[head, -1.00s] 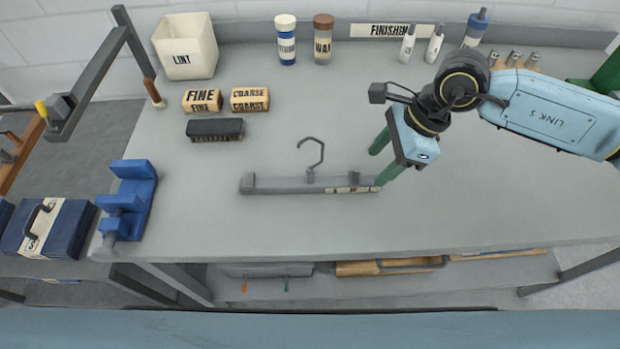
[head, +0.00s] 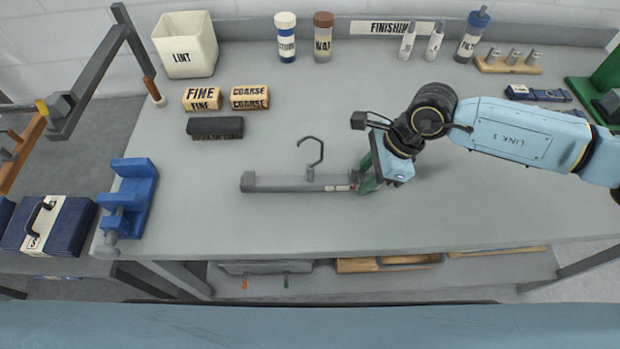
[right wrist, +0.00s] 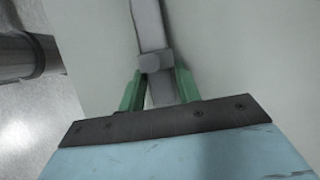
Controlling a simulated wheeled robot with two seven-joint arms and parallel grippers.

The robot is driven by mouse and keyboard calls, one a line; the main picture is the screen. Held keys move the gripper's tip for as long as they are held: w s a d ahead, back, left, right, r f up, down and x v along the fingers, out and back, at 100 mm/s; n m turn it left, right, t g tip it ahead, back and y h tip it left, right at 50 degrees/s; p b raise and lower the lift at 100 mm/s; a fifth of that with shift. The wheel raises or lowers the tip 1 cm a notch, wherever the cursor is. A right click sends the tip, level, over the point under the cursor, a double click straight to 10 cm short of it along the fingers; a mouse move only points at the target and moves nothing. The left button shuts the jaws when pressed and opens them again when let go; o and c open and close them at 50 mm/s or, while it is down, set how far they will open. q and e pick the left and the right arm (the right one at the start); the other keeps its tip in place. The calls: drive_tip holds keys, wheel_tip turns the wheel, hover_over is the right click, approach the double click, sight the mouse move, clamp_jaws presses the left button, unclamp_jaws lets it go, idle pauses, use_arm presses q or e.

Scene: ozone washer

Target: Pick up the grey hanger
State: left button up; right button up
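The grey hanger (head: 290,183) lies on the workbench, a long bar with a dark hook (head: 318,152) pointing to the back. A pale label with dark marks shows near its right end. My right gripper (head: 364,178) is at that right end, with its green fingers on either side of the bar. In the right wrist view the grey bar (right wrist: 152,30) runs between the two green fingers (right wrist: 160,85), which stand apart; it seems open, and I see no firm grip. My left gripper is not in view.
A dark brush (head: 215,128) and blocks marked FINE (head: 202,99) and COARSE (head: 249,97) lie behind the hanger. A blue clamp-like fixture (head: 130,200) stands at the left edge. The bench surface (head: 480,200) is clear in front and to the right.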

clamp_jaws()
drive_tip(key=shift+r, duration=0.15)
wheel_tip(320, 180, up, 10)
drive_tip(key=w+d+r+n+g+h, duration=0.1)
drive_tip(key=d+n+g+h, duration=0.3)
drive_tip(key=d+n, duration=0.5)
drive_tip(key=shift+w+d+r+n+h+b, duration=0.15)
drive_tip(key=shift+w+r+n+h+b, duration=0.2)
drive_tip(key=shift+n, duration=3.95)
drive_tip(key=shift+f, duration=0.15)
